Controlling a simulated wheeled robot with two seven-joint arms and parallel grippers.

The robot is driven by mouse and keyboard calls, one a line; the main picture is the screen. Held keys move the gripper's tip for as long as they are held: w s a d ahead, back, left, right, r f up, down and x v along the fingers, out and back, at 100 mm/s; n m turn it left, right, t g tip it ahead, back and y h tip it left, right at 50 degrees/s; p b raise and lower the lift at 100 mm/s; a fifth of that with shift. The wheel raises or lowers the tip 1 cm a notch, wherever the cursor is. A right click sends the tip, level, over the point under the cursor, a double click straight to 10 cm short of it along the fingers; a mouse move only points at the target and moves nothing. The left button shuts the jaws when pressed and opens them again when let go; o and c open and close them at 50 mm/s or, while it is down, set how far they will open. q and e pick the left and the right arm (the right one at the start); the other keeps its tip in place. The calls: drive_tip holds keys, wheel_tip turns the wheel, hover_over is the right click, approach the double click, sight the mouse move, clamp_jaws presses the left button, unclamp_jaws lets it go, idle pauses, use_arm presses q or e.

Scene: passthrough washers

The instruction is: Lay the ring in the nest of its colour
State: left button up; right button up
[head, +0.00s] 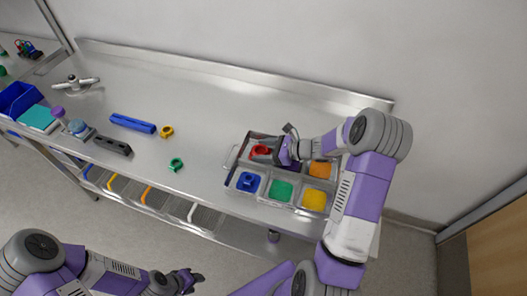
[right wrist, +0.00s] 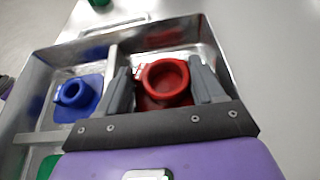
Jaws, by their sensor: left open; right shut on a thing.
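The metal tray (head: 233,168) holds coloured nests. My right gripper (head: 268,151) is shut on a red ring (right wrist: 165,80), low in the red compartment; the ring also shows in the head view (head: 259,149). Its fingers (right wrist: 163,88) flank the ring. Red nest surface shows around the ring, but whether the ring rests on it I cannot tell. A blue ring (right wrist: 75,92) sits in the blue nest next to it. A yellow ring (head: 166,131) and a green ring (head: 176,164) lie loose on the bench. My left gripper (head: 188,281) is open and empty, in front of the bench.
Green (head: 281,190), yellow (head: 315,200) and orange (head: 322,170) nests fill other compartments; my right arm covers part of the tray. A blue bar (head: 133,124) and a dark block (head: 112,145) lie left on the steel bench (head: 215,100). The bench behind the rings is clear.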

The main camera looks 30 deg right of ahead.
drive_tip(key=shift+f+b, duration=0.3)
drive_tip(key=shift+s+f, duration=0.25)
drive_tip(key=shift+f, duration=0.15)
drive_tip(key=o, duration=0.7)
drive_tip(key=shift+f, duration=0.1)
drive_tip(key=shift+r, duration=0.35)
drive_tip(key=v, duration=0.4)
drive_tip(key=p+v, duration=0.1)
drive_tip(key=v, duration=0.3)
drive_tip(key=r+p+v, duration=0.1)
drive_tip(key=v, duration=0.3)
drive_tip(key=shift+w, duration=0.2)
